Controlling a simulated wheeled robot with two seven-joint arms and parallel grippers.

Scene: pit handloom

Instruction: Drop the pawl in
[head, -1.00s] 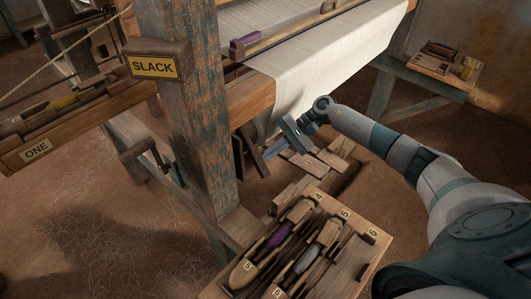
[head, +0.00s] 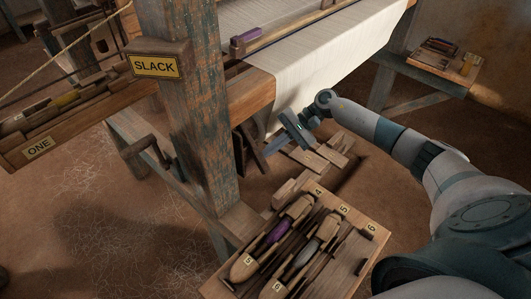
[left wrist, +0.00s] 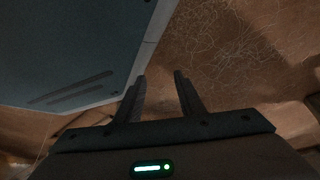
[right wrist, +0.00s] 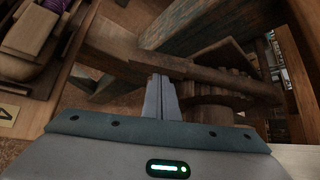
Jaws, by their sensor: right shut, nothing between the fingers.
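In the right wrist view a long brown wooden bar, which looks like the pawl (right wrist: 205,70), runs across just beyond my fingertips. A toothed wooden wheel (right wrist: 235,84) lies behind and below it, partly hidden by the bar. I cannot tell whether the bar sits between the teeth. My right gripper (right wrist: 161,77) is shut and empty, its tips at the bar's near edge; contact is unclear. In the head view my right gripper (head: 267,152) is beside dark wooden pieces below the cloth beam. My left gripper (left wrist: 161,78) is open and empty, seen only in the left wrist view.
A loom post (head: 185,120) with a SLACK sign (head: 156,65) stands left of my right gripper. A numbered shuttle tray (head: 345,262) is in front, below. White cloth (head: 300,85) hangs over the beam behind. Wooden treadle-like blocks (head: 325,158) lie on the floor beyond.

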